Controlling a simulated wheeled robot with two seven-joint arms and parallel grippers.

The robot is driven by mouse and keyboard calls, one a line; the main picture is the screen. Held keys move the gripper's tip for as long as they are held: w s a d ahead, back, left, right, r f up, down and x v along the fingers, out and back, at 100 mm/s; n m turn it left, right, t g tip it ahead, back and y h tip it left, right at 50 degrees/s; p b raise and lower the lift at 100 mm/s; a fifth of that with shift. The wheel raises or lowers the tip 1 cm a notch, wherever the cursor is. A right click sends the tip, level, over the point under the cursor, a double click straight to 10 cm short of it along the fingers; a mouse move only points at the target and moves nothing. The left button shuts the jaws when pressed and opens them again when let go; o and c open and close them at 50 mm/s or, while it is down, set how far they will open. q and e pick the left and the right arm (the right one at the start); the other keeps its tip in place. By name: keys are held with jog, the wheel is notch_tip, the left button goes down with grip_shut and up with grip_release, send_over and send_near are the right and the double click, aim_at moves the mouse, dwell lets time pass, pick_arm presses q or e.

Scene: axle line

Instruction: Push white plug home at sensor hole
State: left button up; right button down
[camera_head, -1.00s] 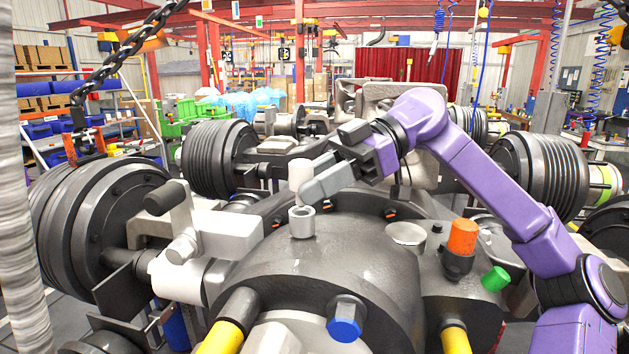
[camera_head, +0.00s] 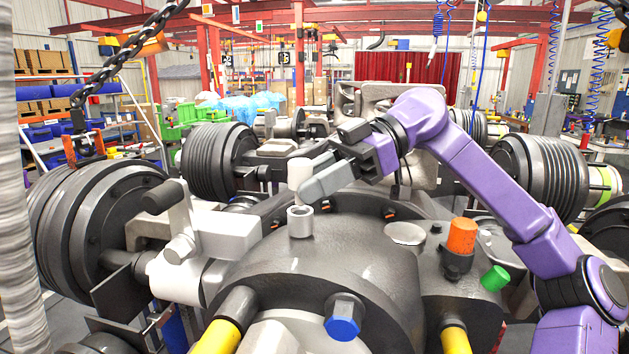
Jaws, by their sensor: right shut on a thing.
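The white plug (camera_head: 299,172) is an upright white cylinder held in my right gripper (camera_head: 306,184). The gripper's grey fingers come in from the right and are shut on the plug. The sensor hole (camera_head: 300,221) is a short, light grey raised ring on top of the dark axle housing (camera_head: 340,258). The plug is above the ring and roughly in line with it; a small gap seems to show between them. The fingers partly cover the plug's right side. My left gripper is not in view.
An orange plug (camera_head: 462,236), a green plug (camera_head: 495,278) and a blue plug (camera_head: 343,327) sit on the housing. A shallow round metal piece (camera_head: 404,233) lies right of the ring. A grey bracket with a lever (camera_head: 185,225) stands to the left. A chain (camera_head: 125,55) hangs upper left.

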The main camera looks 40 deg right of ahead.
dwell(0.4)
jog(key=shift+s+d+f+b, duration=0.1)
jog(key=shift+s+f+b, duration=0.15)
jog(key=shift+f+b, duration=0.6)
jog(key=c, duration=0.7)
grip_release()
jog(key=shift+r, duration=0.2)
